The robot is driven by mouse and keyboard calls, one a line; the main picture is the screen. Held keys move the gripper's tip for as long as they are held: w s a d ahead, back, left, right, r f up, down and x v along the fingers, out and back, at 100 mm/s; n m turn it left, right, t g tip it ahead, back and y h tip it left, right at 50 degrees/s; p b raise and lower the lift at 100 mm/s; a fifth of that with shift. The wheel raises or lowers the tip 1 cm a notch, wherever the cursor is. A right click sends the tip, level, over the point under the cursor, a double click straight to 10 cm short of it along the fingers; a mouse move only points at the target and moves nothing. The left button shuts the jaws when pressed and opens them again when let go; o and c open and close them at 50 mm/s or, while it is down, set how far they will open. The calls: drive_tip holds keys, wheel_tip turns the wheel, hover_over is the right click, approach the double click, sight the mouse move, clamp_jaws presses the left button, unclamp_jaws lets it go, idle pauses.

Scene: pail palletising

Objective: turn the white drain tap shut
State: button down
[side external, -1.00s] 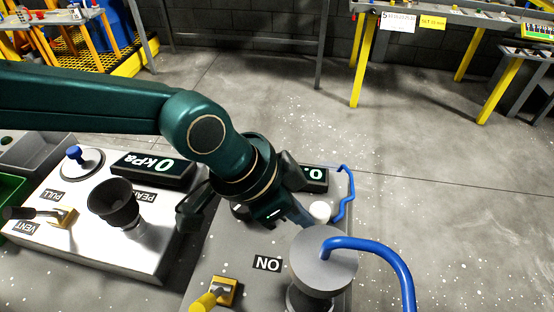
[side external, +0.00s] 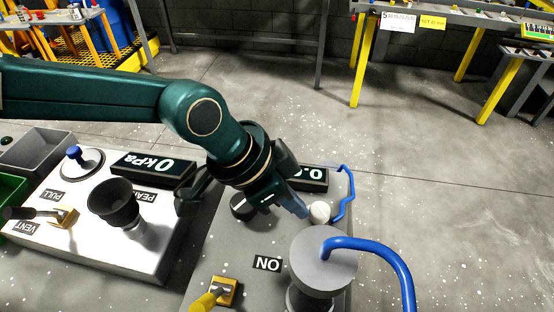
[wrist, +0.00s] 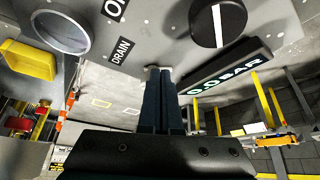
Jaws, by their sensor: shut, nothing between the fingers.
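The white drain tap (side external: 320,212) shows as a small round white knob on the grey panel (side external: 225,255), beside the blue hose. My gripper (side external: 305,212) is shut and empty, with its fingertips right at the tap's left side. I cannot tell whether they touch it. In the wrist view my closed fingers (wrist: 158,74) point at the panel near the DRAIN label (wrist: 121,51). A pale bit shows at their tips, and the fingers hide most of that spot. The tap's turn angle cannot be made out.
A grey round cap (side external: 323,262) with a blue hose (side external: 385,255) stands in front of the tap. A black dial (side external: 242,207) and a display (side external: 312,178) lie close by. A yellow lever (side external: 222,291) is at the front. A white panel with a black cup (side external: 115,203) stands left.

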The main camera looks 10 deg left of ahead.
drive_tip(key=shift+a+r, duration=0.1)
drive_tip(key=shift+a, duration=0.2)
wheel_tip(320, 180, up, 6)
drive_tip(key=shift+s+f, duration=0.1)
idle(0.6)
drive_tip(key=shift+s+d+f, duration=0.2)
drive_tip(key=shift+s+f, duration=0.15)
drive_tip(key=shift+f, duration=0.65)
drive_tip(key=shift+s+d+f, duration=0.2)
drive_tip(key=shift+s+f, duration=0.1)
drive_tip(key=shift+f, duration=0.75)
drive_tip(key=shift+s+d+f, duration=0.2)
drive_tip(key=shift+s+f, duration=0.15)
drive_tip(key=shift+f, duration=0.65)
drive_tip(key=shift+w+d, duration=0.25)
drive_tip(key=shift+w, duration=0.05)
